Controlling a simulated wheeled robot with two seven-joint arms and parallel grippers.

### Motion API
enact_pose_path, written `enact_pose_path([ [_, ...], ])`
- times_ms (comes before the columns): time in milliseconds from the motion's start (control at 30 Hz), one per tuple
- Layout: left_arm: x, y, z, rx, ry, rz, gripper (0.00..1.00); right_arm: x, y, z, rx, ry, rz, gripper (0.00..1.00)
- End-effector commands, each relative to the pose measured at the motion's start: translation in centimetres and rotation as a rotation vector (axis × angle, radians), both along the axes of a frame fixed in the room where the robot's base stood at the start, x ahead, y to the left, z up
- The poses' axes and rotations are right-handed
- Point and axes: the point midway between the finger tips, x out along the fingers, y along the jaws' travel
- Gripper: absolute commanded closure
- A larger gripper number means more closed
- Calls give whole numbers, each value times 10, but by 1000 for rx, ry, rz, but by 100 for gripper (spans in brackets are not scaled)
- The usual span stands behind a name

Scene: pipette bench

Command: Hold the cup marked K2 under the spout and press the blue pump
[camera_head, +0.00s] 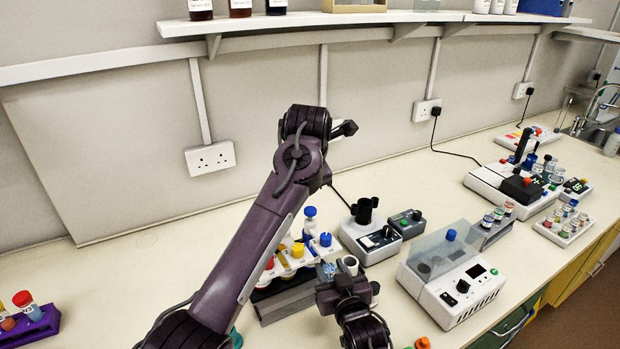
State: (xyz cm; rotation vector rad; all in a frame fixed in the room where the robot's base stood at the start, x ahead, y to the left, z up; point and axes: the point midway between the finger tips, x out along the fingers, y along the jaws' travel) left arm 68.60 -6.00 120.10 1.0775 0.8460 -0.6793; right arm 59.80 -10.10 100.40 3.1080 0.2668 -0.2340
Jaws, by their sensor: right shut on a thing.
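A white holder (284,272) on a grey base stands at the centre, with a red, a yellow and a blue top (325,240) along it. The blue top seems to be the blue pump; I cannot make out its spout. My right gripper (349,284), low in the middle, is shut on a small whitish cup (350,263), just right of the holder and near the blue top. No K2 mark is readable. My left arm crosses from the bottom left, with its dark end (343,129) high over the bench; its jaws cannot be made out.
A grey device (370,240) with a black top stands behind the cup. A white box with a clear lid (452,283) stands to the right. A purple rack (32,325) is at far left. Small racks and devices fill the far right. Bare bench lies left of my arm.

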Motion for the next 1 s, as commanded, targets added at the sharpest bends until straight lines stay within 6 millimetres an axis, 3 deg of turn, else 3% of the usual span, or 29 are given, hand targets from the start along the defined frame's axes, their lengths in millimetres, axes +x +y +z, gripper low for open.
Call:
enact_pose_path([
  [1000,0,0,40,0,0,0,100,-67,-27,1,0,2,0,84],
])
